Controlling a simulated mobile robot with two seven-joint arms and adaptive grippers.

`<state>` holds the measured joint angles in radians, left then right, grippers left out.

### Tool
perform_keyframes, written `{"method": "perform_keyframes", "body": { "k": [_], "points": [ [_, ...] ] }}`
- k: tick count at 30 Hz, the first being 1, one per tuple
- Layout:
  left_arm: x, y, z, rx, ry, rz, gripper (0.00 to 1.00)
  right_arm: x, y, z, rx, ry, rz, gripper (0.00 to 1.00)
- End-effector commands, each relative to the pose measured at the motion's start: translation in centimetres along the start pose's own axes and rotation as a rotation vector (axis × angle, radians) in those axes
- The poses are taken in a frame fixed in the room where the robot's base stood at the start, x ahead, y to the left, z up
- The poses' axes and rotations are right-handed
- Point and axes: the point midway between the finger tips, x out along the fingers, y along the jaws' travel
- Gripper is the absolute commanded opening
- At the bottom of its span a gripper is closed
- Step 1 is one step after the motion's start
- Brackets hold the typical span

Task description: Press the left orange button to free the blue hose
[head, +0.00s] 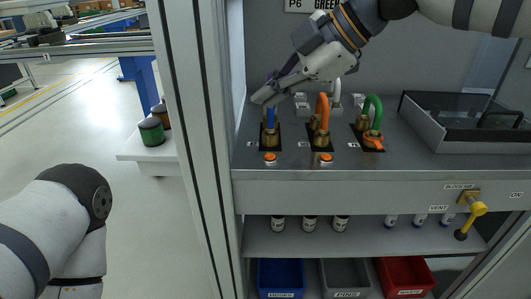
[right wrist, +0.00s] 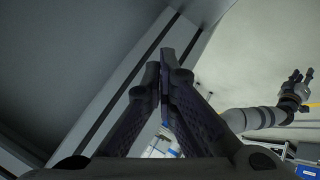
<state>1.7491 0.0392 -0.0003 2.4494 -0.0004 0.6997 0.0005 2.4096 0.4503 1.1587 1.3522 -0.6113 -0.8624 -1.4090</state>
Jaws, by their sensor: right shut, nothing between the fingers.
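The left orange button (head: 270,157) is on the front of the grey bench top, before a brass fitting (head: 270,139) on a black plate. The blue hose (head: 270,117) rises from this fitting, its upper end hidden behind my right gripper (head: 262,95). That gripper is shut and empty, above and behind the button and apart from it. Its closed fingers also show in the right wrist view (right wrist: 163,70). My left gripper (right wrist: 298,82) is small in the right wrist view, fingers spread and empty.
A second orange button (head: 326,157) sits to the right, before the orange hose (head: 322,107). The green hose (head: 373,104) and a grey tray (head: 455,139) are further right. A pale upright post (head: 197,150) stands left of the bench. The bench front edge is clear.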

Motion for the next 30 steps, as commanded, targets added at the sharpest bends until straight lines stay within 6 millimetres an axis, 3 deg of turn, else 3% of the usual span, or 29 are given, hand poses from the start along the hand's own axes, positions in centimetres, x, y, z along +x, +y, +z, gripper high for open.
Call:
{"method": "perform_keyframes", "body": {
  "k": [8, 21, 30],
  "points": [
    [0.1, 0.0, 0.1, 0.000, -0.003, 0.000, 0.29, 0.2, -0.2, 0.2, 0.002, 0.000, -0.001, 0.00],
    [2.4, -0.1, 1.3, 0.001, -0.065, -0.003, 0.29, 4.6, -3.4, 3.4, 0.007, 0.002, -0.006, 0.00],
    [2.8, -0.1, 1.5, 0.002, -0.074, -0.004, 0.29, 6.1, -4.5, 4.4, 0.002, 0.000, -0.001, 0.00]
  ]
}}
